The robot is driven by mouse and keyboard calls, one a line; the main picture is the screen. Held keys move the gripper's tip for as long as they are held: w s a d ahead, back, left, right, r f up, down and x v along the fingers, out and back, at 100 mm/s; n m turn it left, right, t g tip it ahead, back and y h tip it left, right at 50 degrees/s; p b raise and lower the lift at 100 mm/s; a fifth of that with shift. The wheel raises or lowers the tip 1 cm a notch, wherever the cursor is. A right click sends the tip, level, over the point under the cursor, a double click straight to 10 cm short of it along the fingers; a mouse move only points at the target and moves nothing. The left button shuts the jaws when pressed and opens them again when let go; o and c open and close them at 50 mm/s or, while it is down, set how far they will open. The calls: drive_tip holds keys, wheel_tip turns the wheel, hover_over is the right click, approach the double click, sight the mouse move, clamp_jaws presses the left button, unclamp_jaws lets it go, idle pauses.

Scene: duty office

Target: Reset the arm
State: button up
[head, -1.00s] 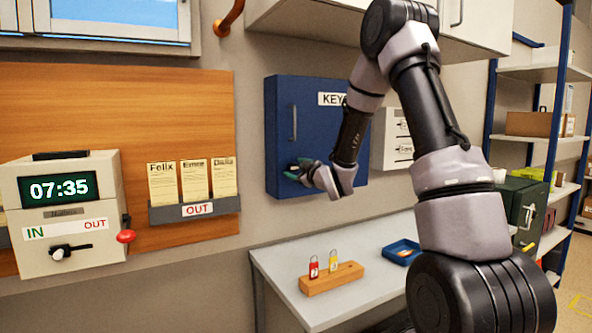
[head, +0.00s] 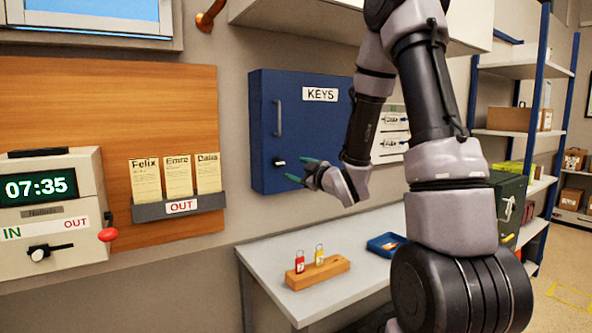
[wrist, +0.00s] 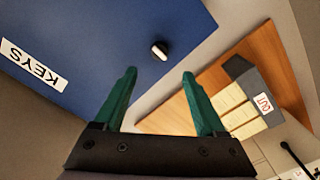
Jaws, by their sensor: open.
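My gripper (head: 301,170) is open, its two green fingers apart with nothing between them. In the head view it is in front of the lower right part of the blue key cabinet (head: 292,112), whose door is shut. The wrist view shows the open fingers (wrist: 160,85) and, ahead of them, the cabinet's small knob (wrist: 159,50), which the fingers do not touch. My arm bends down from above at the right of the head view and hides part of the wall behind it.
A table (head: 268,257) below holds a wooden block (head: 318,275) with a red and a yellow padlock, and a blue tray (head: 378,243). A time clock (head: 50,205) and card rack (head: 182,207) are left. Shelves (head: 520,131) stand right.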

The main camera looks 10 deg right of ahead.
drive_tip(key=s+d+r+m+g+h, duration=0.5)
drive_tip(key=s+d+r+m+h, duration=0.15)
drive_tip(key=s+m, duration=0.25)
drive_tip(key=s+a+r+m+g+y, duration=0.1)
drive_tip(key=s+a+m+g, duration=0.1)
drive_tip(key=s, duration=0.8)
drive_tip(key=s+a+r+m+g+y, duration=0.1)
drive_tip(key=s+a+m+g+y, duration=0.1)
drive_tip(key=s, duration=0.9)
drive_tip(key=shift+r+m+g, duration=0.35)
drive_tip(key=shift+m+g, duration=0.15)
drive_tip(key=shift+m, duration=0.7)
